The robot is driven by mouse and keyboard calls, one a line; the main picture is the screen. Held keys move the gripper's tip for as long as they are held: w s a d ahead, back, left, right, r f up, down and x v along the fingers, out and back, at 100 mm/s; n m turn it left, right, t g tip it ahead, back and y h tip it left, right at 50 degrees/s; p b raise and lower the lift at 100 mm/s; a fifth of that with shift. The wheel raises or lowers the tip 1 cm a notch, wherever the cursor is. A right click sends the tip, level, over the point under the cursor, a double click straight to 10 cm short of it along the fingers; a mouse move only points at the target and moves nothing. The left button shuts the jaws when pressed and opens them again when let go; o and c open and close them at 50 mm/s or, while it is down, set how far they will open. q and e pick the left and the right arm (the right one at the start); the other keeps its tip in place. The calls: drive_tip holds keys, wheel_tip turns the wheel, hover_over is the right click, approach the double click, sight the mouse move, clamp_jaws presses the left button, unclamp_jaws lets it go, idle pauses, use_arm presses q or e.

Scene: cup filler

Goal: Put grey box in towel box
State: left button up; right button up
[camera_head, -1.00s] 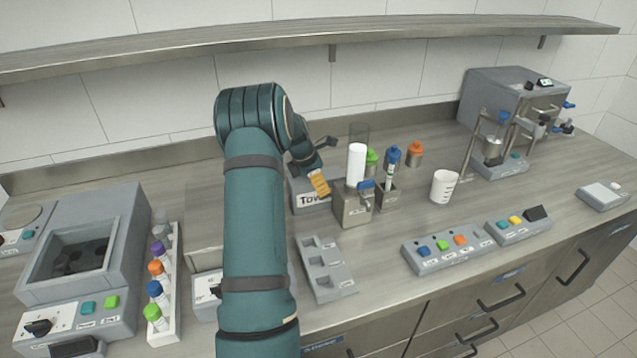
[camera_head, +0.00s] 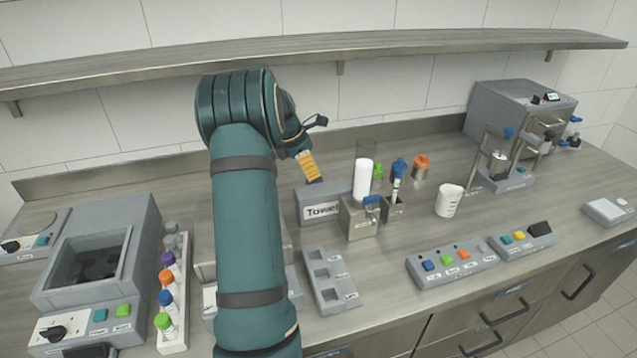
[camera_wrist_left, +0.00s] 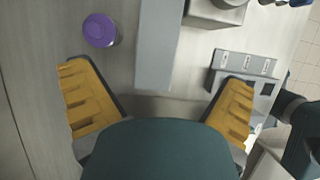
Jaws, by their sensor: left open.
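The towel box (camera_head: 318,207), a grey box with a "Towel" label, stands on the counter right of my left arm in the head view. In the left wrist view I take the long grey top (camera_wrist_left: 158,40) to be this box. I cannot make out a separate grey box. My left gripper (camera_head: 309,168) is above the towel box, with one orange finger showing. In the left wrist view my left gripper (camera_wrist_left: 160,78) is open, its orange fingers wide apart with nothing held. My right gripper is not in view.
A steel holder (camera_head: 359,222) with a white cup stack (camera_head: 363,180) stands close right of the towel box. A slotted grey tray (camera_head: 330,280) lies in front. A purple-lidded item (camera_wrist_left: 100,30) is beside the box. A shelf (camera_head: 400,47) runs above.

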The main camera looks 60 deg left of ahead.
sight(316, 190)
use_arm(q)
drive_tip(key=s+a+t+h+p, duration=0.1)
drive_tip(key=s+a+t+p, duration=0.1)
drive_tip(key=s+t+p, duration=0.35)
drive_tip(key=shift+g, duration=0.55)
drive_tip(key=x, duration=0.2)
drive_tip(key=p+x, duration=0.1)
drive_tip(key=x, duration=0.3)
drive_tip(key=shift+s+f, duration=0.2)
drive_tip(key=shift+f, duration=0.4)
drive_tip(key=shift+r+x, duration=0.2)
drive_tip(key=shift+x, duration=3.1)
drive_tip(key=shift+w+d+r, duration=0.1)
drive_tip(key=shift+d, duration=0.05)
drive_tip(key=c, duration=1.4)
